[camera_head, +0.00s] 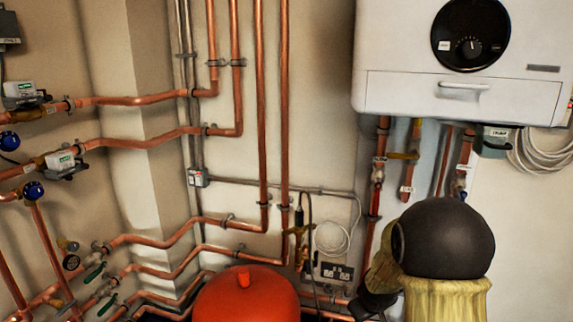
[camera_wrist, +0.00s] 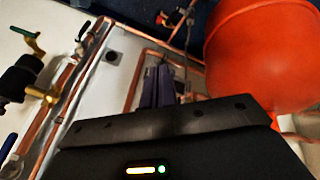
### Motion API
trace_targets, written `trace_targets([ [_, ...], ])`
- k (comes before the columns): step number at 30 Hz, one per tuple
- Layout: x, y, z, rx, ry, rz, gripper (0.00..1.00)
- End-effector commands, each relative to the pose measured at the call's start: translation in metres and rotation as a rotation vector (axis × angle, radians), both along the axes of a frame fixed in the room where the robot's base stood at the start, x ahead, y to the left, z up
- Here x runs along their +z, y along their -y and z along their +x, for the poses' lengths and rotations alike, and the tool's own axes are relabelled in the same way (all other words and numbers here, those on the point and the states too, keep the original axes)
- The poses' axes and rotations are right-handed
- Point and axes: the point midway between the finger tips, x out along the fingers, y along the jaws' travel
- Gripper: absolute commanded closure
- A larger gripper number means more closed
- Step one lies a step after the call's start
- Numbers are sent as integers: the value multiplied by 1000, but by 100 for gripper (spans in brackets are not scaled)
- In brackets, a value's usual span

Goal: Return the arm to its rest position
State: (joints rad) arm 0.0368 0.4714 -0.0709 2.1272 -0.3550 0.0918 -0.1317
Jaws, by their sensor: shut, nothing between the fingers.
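My gripper (camera_wrist: 158,74) shows in the wrist view beyond the dark wrist housing. Its two dark purple fingers are together and nothing is held between them. Pale wall and copper pipes lie behind the fingers. In the head view, part of my arm (camera_head: 445,240) stands at the lower right, with a dark round joint and a yellowish link. My fingers cannot be made out in the head view.
A red tank (camera_head: 245,298) stands at the bottom of the head view; a red tank (camera_wrist: 265,55) also fills the wrist view's upper right. Copper pipes (camera_head: 261,120) run along the walls. A white boiler (camera_head: 410,92) hangs above my arm. Valves (camera_head: 62,163) project at the left.

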Motion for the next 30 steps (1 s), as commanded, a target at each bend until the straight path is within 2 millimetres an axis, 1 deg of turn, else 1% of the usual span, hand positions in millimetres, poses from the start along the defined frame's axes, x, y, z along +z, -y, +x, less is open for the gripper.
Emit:
trace_targets([
  [1, 9, -5, -15, -28, -9, 18, 100],
  [3, 16, -11, -35, -69, -28, 45, 100],
  [5, 23, -16, -52, -101, -42, 66, 100],
  [9, 35, -30, -94, -176, -84, 117, 100],
  [15, 46, -45, -151, -270, -139, 180, 100],
  [21, 51, -58, -199, -342, -187, 230, 100],
  [22, 51, -60, -205, -352, -194, 236, 100],
  [23, 59, -60, -206, -356, -197, 238, 100],
  [24, 67, -60, -204, -354, -197, 236, 100],
  [29, 88, -59, -204, -353, -196, 235, 100],
  [30, 95, -59, -204, -353, -196, 235, 100],
])
